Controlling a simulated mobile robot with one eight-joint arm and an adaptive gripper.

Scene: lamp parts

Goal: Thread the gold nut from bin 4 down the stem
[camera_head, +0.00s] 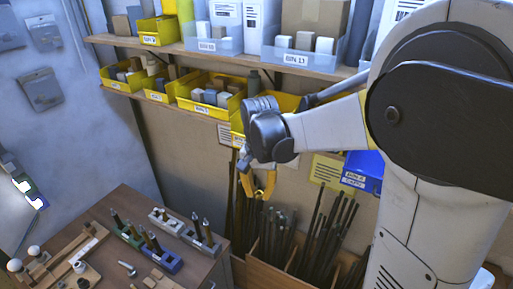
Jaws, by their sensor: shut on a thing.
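My gripper (259,193) hangs in the air in front of the lower shelf, right of the workbench and above the rods. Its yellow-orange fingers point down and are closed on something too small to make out. I cannot pick out the gold nut by itself. Several dark upright stems with pale tips stand in small blocks on the bench (112,275), among them a green block (130,238), a blue block (168,262) and a grey block (203,245). I cannot tell which stem is meant. My gripper is apart from all of them.
Yellow bins (205,106) line the lower shelf, one partly hidden behind my wrist; their labels are too small to read. Clear bins (301,58) sit above. Below are a blue bin (364,170) and a wooden rack (270,272) of upright rods. A loose bolt (127,268) lies on the bench.

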